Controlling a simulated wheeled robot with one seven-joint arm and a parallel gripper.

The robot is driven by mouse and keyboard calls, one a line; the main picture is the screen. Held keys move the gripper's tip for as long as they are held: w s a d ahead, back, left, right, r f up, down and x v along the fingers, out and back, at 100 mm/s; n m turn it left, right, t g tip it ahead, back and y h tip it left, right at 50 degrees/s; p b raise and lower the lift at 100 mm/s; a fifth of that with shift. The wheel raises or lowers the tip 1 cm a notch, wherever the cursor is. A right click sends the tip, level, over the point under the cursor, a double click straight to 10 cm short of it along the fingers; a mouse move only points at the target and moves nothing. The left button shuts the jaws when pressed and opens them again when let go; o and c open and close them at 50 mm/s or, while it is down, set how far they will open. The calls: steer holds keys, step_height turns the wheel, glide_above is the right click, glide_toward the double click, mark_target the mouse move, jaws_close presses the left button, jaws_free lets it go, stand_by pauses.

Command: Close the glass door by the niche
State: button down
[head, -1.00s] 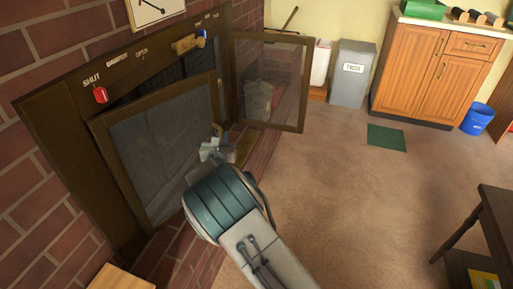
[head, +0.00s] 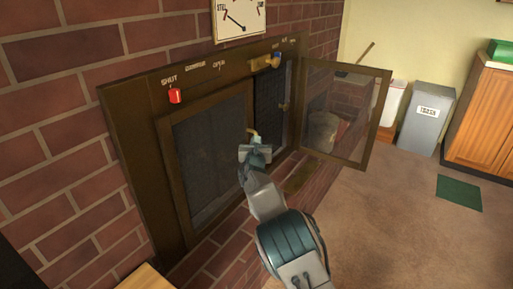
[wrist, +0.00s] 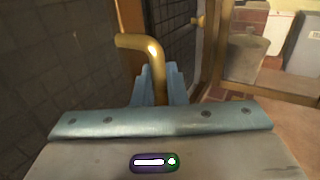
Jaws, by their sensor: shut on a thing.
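The niche is set in a brick wall in a dark brown frame (head: 140,170), with two framed glass doors. The left glass door (head: 208,165) lies nearly flat against the frame. The right glass door (head: 345,105) stands wide open, swung out to the right. My gripper (head: 256,143) is at the right edge of the left door. In the wrist view its blue fingers (wrist: 157,86) are shut on a curved brass handle (wrist: 140,42). Another small brass handle (wrist: 198,21) shows farther off. The left door's far edge is partly hidden.
A red knob (head: 175,96) and a brass lever (head: 264,62) sit on the frame's top bar. A brick ledge (head: 232,245) runs below the doors. A grey trash bin (head: 426,120) and wooden cabinet (head: 485,120) stand right; carpet between is mostly free.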

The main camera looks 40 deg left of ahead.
steer(key=shift+s+a+f, duration=0.1)
steer(key=shift+s+a, duration=0.3)
steer(key=c, duration=1.6)
jaws_free()
steer(key=shift+d, duration=0.1)
steer(key=p+v, duration=0.2)
steer(key=v, duration=1.1)
steer(key=shift+s+d, duration=0.15)
steer(key=shift+d, duration=0.2)
